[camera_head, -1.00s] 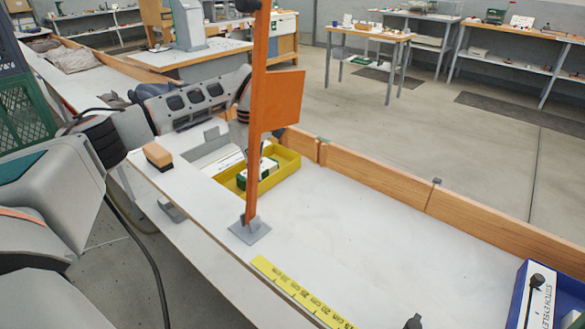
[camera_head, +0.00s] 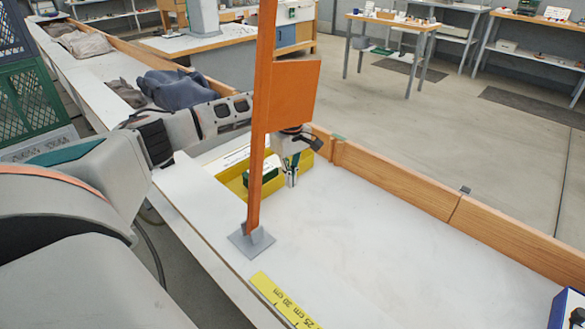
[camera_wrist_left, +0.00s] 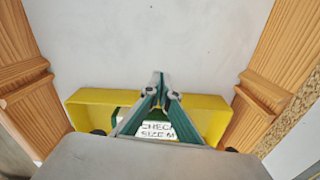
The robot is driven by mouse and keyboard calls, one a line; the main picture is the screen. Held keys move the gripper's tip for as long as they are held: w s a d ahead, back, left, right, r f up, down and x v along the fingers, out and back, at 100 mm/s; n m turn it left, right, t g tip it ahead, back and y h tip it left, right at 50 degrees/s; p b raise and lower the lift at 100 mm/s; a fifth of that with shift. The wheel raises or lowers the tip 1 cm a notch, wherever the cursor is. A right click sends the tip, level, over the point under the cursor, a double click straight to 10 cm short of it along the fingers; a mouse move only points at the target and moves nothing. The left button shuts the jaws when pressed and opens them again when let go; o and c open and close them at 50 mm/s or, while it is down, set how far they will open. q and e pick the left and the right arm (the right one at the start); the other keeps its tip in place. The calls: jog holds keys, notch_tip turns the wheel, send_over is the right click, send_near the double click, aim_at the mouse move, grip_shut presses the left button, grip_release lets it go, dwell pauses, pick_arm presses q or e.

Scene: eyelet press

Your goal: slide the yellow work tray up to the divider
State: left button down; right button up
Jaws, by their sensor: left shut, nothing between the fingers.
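The yellow work tray (camera_head: 236,187) lies on the white bench top, partly hidden by an orange post and my left arm. It also shows in the wrist view (camera_wrist_left: 90,106). A green and white item (camera_wrist_left: 158,128) with a card marked "CHECK SIZE M" lies in it. My left gripper (camera_head: 291,182) points down at the tray's right end, fingers shut and empty. I cannot tell which part is the divider. My right gripper is not in view.
The orange post with a panel (camera_head: 291,95) stands on a grey foot (camera_head: 251,241) in front of the tray. A wooden edge board (camera_head: 395,183) runs along the bench's far side. A yellow measuring strip (camera_head: 282,300) lies near the front.

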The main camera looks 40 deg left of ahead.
pick_arm(q)
notch_tip(320, 180, down, 2)
jog(key=shift+f, duration=0.25)
jog(key=a, duration=0.1)
jog(key=a+b, duration=0.1)
jog(key=a, duration=0.1)
jog(key=shift+w, duration=0.35)
jog(key=shift+w+a, duration=0.15)
jog(key=shift+a, duration=0.35)
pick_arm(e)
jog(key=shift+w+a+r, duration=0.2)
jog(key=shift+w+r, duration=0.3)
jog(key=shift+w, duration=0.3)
pick_arm(q)
jog(key=shift+r, duration=0.1)
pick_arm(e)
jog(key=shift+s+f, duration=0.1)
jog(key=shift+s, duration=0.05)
